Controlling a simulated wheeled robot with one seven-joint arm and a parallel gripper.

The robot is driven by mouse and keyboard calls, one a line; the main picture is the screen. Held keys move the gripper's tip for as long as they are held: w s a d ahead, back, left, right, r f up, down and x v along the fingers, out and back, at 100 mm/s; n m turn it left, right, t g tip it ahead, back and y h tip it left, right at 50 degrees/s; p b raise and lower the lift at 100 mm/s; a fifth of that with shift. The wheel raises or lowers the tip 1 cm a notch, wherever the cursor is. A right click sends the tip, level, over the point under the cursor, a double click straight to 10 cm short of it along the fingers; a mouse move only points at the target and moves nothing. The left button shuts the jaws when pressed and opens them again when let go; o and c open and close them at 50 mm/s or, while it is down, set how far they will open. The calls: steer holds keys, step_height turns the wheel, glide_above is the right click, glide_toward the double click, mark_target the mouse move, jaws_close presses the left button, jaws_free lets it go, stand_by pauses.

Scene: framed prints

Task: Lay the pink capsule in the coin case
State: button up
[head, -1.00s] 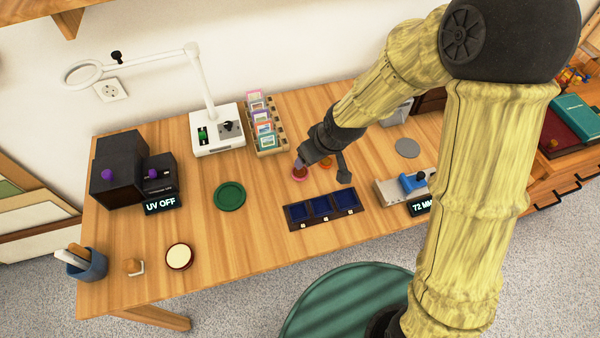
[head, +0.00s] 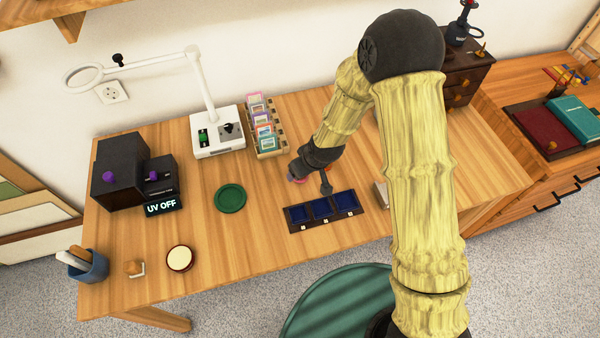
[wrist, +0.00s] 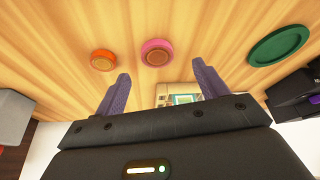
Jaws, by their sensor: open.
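The pink capsule (wrist: 157,52), a round disc with a brown centre, lies on the bench in the wrist view. It appears between and just beyond my open fingertips, with nothing gripped. In the head view my gripper (head: 308,184) is low over the bench, just behind the coin case, and largely hides the capsule. The coin case (head: 311,211) is a dark open tray with three blue compartments, all empty. An orange capsule (wrist: 103,60) lies to the left of the pink one in the wrist view.
A green round dish (head: 230,198) lies left of the case. A rack of small framed prints (head: 267,145) and a white magnifier stand (head: 218,145) are behind. A cream disc (head: 179,258) lies at front left. The bench between dish and case is clear.

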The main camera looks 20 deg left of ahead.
steer(key=shift+w+a+f, duration=0.1)
steer(key=shift+f, duration=0.1)
steer(key=shift+w+p+x, duration=0.2)
steer(key=shift+p+x, duration=0.35)
steer(key=shift+x, duration=1.95)
steer(key=c, duration=1.2)
steer(key=shift+o, duration=0.2)
steer(key=shift+r, duration=0.15)
step_height(320, 180, up, 10)
steer(key=b, duration=0.1)
